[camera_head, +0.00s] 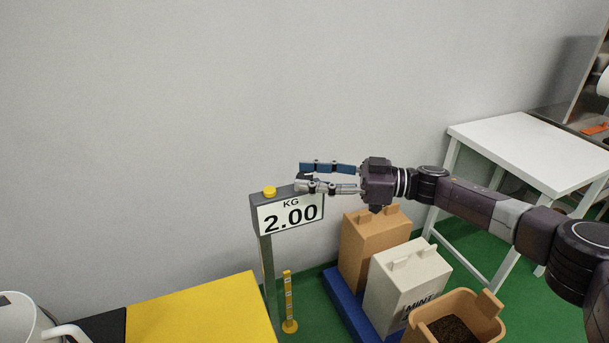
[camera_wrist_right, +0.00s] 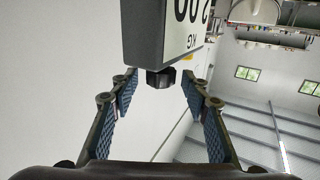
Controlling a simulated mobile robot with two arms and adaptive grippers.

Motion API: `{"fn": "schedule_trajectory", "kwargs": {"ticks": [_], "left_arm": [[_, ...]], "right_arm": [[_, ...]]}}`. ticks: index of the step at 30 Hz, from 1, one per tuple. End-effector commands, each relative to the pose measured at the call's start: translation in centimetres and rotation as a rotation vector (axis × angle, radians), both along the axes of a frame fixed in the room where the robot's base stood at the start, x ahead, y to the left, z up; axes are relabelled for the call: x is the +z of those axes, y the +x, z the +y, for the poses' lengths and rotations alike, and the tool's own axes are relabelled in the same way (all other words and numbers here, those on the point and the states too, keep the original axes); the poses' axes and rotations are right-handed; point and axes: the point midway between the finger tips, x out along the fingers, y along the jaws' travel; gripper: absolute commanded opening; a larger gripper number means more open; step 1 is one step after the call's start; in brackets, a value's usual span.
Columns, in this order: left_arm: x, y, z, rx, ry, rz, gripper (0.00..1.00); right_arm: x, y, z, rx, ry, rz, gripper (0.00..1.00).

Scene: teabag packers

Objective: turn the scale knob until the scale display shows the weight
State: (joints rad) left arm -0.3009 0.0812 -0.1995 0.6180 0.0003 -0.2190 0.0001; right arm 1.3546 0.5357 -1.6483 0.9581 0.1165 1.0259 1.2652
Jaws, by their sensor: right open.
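The scale display (camera_head: 290,214) is a grey box on a post and reads "KG 2.00". It has a yellow button (camera_head: 269,191) on top. In the wrist view the box (camera_wrist_right: 145,35) is close, with its digits rotated. A dark scale knob (camera_wrist_right: 160,78) sticks out from the box's side, between my right fingers and apart from both. My right gripper (camera_head: 300,177) is open at the display's upper right end, and it also shows in the wrist view (camera_wrist_right: 159,90). My left gripper is out of view.
A brown box (camera_head: 365,250), a white box marked MINT (camera_head: 400,285) and an open brown bin (camera_head: 483,318) stand below my right arm, near a blue platform (camera_head: 338,285). A white table (camera_head: 525,145) is at right. A yellow-topped table (camera_head: 215,310) is at front left.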

Motion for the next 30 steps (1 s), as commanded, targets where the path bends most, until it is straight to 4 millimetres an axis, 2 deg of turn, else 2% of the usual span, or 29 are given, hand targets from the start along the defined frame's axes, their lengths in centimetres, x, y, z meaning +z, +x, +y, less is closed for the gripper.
{"fn": "schedule_trajectory", "kwargs": {"ticks": [9, 15, 21, 30], "left_arm": [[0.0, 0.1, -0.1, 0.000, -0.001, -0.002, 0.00], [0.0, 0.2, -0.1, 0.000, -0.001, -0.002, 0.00], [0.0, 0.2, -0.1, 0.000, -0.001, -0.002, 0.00], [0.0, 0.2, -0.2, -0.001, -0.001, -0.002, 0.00]], "right_arm": [[0.0, -0.8, -6.8, -0.006, 0.000, 0.001, 0.43], [0.0, -1.2, -9.7, -0.004, 0.000, 0.000, 0.43], [0.0, -1.3, -10.6, -0.002, 0.000, 0.000, 0.43], [-0.2, -1.3, -10.5, -0.006, 0.002, 0.000, 0.43]]}}
